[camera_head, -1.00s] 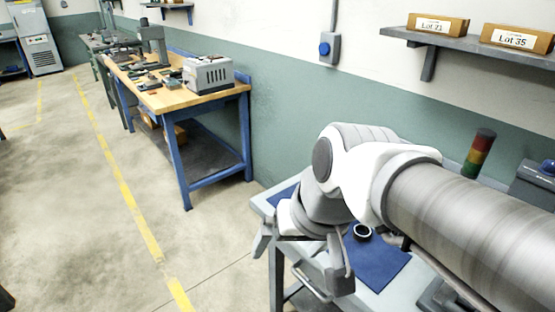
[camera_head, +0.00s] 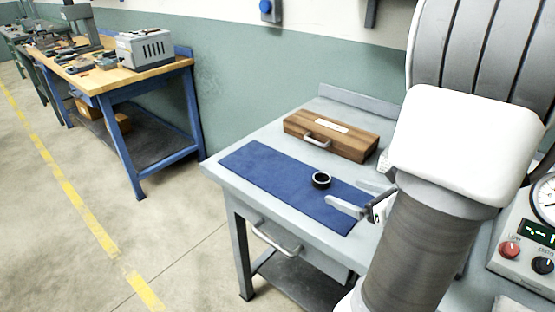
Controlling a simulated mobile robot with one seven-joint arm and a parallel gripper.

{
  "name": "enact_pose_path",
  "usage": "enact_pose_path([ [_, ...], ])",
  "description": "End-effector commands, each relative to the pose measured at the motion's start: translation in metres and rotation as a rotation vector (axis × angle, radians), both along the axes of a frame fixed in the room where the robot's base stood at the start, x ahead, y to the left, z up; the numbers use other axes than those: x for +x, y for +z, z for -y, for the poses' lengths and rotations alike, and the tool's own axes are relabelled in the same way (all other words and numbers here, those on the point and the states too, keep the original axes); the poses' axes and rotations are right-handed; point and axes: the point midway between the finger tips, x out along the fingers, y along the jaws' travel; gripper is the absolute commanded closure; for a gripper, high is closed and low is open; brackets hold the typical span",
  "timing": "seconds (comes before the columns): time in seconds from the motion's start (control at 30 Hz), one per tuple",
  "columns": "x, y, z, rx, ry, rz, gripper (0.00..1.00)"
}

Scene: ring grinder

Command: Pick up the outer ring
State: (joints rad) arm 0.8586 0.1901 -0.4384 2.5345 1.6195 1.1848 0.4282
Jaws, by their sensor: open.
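The outer ring (camera_head: 321,180) is a small dark ring with a pale inside. It lies on the blue mat (camera_head: 275,178) on the grey table. My gripper (camera_head: 347,197) is open and empty, to the right of the ring and nearer the front of the table. Its grey fingers show beside my white and grey arm, apart from the ring in the picture. The fingers' height above the mat is hard to tell. Part of the gripper is hidden behind my arm.
A wooden box (camera_head: 331,136) with a metal handle stands behind the mat. A panel with a dial and knobs (camera_head: 527,250) is at the right. A wooden workbench (camera_head: 110,75) with tools stands at the back left. The mat's left part is clear.

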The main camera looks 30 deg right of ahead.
Motion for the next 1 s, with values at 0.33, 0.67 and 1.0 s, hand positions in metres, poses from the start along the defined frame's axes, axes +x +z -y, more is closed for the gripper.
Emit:
enact_pose_path([
  [0.33, 0.016, -0.025, 0.027, 0.051, -0.124, 0.013, 0.00],
  [0.67, 0.079, -0.051, 0.029, 0.049, -0.123, 0.012, 0.00],
  [1.0, 0.107, -0.061, 0.030, 0.047, -0.124, 0.013, 0.00],
])
